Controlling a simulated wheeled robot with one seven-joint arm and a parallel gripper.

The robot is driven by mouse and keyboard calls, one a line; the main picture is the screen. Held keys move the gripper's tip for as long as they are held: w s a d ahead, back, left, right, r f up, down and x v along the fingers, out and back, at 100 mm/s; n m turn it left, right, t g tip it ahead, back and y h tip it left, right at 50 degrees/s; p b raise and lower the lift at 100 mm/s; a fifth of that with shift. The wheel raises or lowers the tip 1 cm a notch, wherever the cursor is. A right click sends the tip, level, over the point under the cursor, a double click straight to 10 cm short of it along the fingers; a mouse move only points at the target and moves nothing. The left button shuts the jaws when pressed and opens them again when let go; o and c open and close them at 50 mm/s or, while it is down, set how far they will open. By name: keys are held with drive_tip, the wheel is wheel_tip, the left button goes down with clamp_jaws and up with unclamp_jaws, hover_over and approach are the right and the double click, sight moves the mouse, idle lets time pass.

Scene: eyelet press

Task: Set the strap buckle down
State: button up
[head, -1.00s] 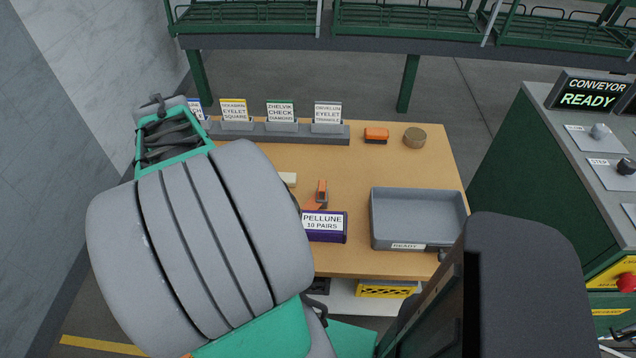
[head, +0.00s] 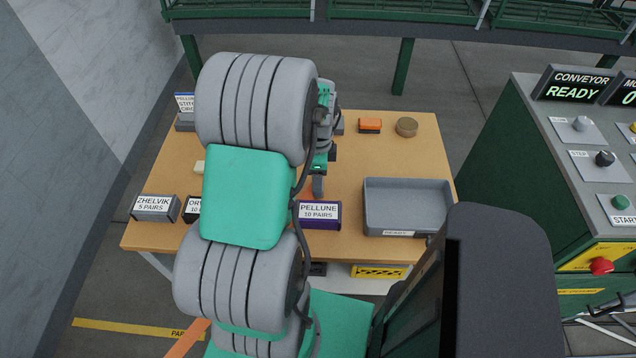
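My gripper (head: 318,186) shows partly, pointing down over the middle of the table (head: 352,160) just behind the purple PELLUNE box (head: 320,215). Its fingers are seen edge-on, so I cannot tell whether it is open or shut. I cannot make out the strap buckle; my arm and wrist cover the area left of and behind the gripper. A small orange part (head: 297,207) shows at the left end of the PELLUNE box, mostly hidden by my arm.
A grey tray (head: 449,207) stands at the table's right. An orange block (head: 370,125) and a round brown tin (head: 407,127) lie behind it. A grey ZHELVIK box (head: 155,208) and a black box (head: 192,210) stand front left. The conveyor console (head: 520,150) is at right.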

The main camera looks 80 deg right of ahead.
clamp_jaws()
idle(0.7)
